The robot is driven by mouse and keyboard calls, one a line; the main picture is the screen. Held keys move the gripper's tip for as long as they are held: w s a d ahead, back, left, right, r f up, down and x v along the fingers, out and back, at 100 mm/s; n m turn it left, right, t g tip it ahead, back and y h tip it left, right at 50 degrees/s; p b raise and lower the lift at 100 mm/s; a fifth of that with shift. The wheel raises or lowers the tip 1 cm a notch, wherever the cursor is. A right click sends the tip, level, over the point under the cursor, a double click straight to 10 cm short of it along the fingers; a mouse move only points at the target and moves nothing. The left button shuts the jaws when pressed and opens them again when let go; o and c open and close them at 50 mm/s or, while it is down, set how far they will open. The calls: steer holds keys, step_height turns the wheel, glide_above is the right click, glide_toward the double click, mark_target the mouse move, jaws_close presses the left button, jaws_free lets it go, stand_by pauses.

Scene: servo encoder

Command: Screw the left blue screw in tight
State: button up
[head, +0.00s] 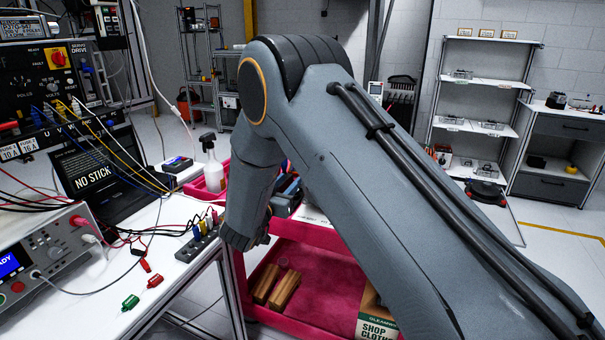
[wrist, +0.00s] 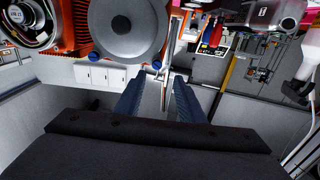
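In the wrist view, a round grey metal disc (wrist: 124,27) sits at the top, beside an orange finned motor housing (wrist: 68,38). A small blue screw head (wrist: 157,66) shows at the disc's lower right edge. Another blue spot (wrist: 97,56), likely a second screw, shows at its lower left edge. My gripper (wrist: 160,80) has its two blue fingers apart, just below the disc and nearest the right blue screw. Thin pale metal shows between the fingers; I cannot tell whether it is near or background. In the head view my arm hides the gripper and the screws.
A pink cart (head: 322,236) with wooden blocks (head: 284,290) and a shop cloth box (head: 377,318) stands beneath my arm. A white bench (head: 185,225) with instruments, cables and clips is at left. A spray bottle (head: 213,165) stands behind. White shelves (head: 482,83) are at right.

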steer(key=p+x, duration=0.2)
steer(key=x, duration=0.5)
steer(key=shift+w+d, duration=0.2)
steer(key=shift+d, duration=0.3)
